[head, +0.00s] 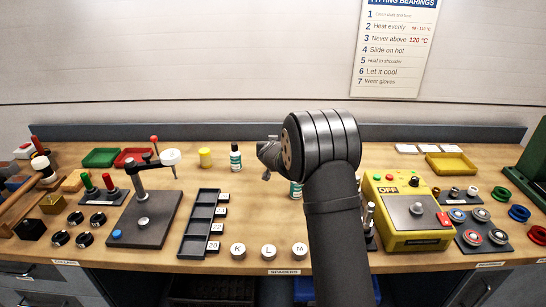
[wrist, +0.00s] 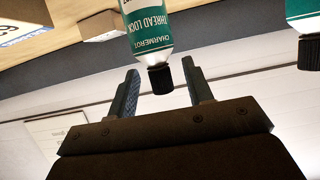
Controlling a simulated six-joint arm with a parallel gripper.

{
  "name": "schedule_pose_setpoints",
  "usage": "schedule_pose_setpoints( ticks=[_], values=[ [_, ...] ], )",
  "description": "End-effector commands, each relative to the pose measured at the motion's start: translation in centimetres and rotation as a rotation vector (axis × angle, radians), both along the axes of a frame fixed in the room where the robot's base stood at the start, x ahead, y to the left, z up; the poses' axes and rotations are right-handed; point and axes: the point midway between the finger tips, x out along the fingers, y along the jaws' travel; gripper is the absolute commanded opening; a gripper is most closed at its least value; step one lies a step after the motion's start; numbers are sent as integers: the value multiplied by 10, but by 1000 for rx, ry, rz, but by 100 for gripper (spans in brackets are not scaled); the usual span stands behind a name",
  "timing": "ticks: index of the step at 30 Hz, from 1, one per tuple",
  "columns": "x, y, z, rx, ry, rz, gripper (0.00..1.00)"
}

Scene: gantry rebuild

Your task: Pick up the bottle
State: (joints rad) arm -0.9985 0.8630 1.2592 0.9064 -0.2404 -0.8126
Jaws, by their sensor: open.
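Two bottles with green-and-white labels and dark caps show. One bottle (head: 235,158) stands upright on the bench, left of my gripper (head: 268,157) in the head view. Another bottle (head: 295,190) stands nearer, mostly hidden behind my arm. In the wrist view, a bottle labelled "Thread Lock" (wrist: 148,30) appears upside down, its black cap in line with the gap between the fingers of my gripper (wrist: 160,72). The fingers are apart and hold nothing; I cannot tell how far beyond them the bottle is. A second bottle (wrist: 305,25) is cut off at the right edge.
A yellow cylinder (head: 205,157) stands left of the upright bottle. A black lever press (head: 145,215) and a slotted black tray (head: 199,226) are to the left. A yellow control box (head: 405,232) is right of my arm. Round lettered spacers (head: 269,252) line the front.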

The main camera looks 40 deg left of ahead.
Motion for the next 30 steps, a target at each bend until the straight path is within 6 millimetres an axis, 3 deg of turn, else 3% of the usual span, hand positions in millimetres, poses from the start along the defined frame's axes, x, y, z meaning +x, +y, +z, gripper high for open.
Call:
schedule_pose_setpoints(
  ticks=[12, 19, 30],
  values=[
    [8, 8, -5, -1, -1, 0, 45],
    [8, 8, -5, -1, -1, 0, 0],
    [8, 8, -2, 0, -2, -1, 0]
  ],
)
